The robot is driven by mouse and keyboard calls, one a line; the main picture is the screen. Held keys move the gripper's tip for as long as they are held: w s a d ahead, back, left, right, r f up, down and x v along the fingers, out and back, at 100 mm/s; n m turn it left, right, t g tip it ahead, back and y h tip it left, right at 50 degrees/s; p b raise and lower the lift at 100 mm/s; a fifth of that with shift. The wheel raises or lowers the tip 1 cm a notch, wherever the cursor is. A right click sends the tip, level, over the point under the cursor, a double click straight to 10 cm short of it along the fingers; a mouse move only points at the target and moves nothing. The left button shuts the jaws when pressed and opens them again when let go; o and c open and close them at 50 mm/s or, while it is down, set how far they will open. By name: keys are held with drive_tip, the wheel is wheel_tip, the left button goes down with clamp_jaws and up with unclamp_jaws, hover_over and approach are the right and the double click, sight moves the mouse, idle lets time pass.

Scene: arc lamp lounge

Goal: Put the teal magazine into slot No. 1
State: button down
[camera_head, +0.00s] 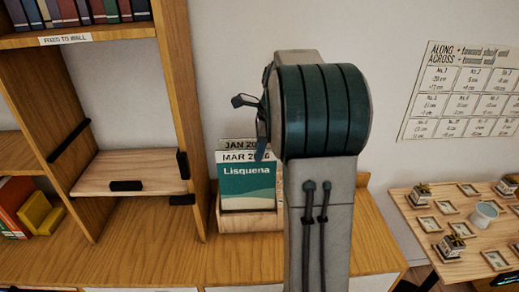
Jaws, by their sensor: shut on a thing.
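A teal magazine (248,187) with the word "Lisquena" and a "MAR" date strip stands upright in a pale wooden holder (250,221) on the wooden cabinet top. The top strip of another magazine (238,145), marked "JAN", shows behind it. My arm rises in front of the holder's right side and hides what lies behind it. No slot marked No. 1 can be picked out on the furniture.
A wooden bookcase (180,110) with a low shelf board (130,172) stands at left. A wall chart (465,92) lists numbered entries, including No. 1. The cabinet top (150,235) left of the holder is clear.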

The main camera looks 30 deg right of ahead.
drive_tip(key=d+b+x, duration=0.1)
drive_tip(key=b+x, duration=0.3)
drive_tip(key=x, duration=0.4)
drive_tip(key=shift+s+d+f, duration=0.35)
drive_tip(key=shift+f, duration=0.25)
idle(3.0)
drive_tip(key=c, duration=1.4)
unclamp_jaws()
drive_tip(key=shift+b, duration=0.3)
drive_tip(key=v, duration=1.3)
drive_tip(key=shift+s+d+r, duration=0.1)
drive_tip(key=shift+r, duration=0.25)
drive_tip(key=s+a+f+n, duration=0.3)
drive_tip(key=s+a+n, duration=0.2)
drive_tip(key=s+n, duration=0.2)
drive_tip(key=s+a+f+n+t+h, duration=0.1)
drive_tip(key=s+a+f+n, duration=0.3)
drive_tip(key=s+a+n, duration=0.2)
drive_tip(key=s+a+f+n+t+h, duration=0.1)
drive_tip(key=s+a+f+n, duration=0.3)
drive_tip(key=s+a+n, duration=0.2)
drive_tip(key=shift+s+a+f+n, duration=0.1)
drive_tip(key=shift+s+n, duration=0.4)
drive_tip(key=shift+n, duration=0.4)
drive_tip(key=shift+s+a+f+n, duration=0.1)
drive_tip(key=shift+s+n, duration=0.45)
drive_tip(key=shift+n, duration=0.35)
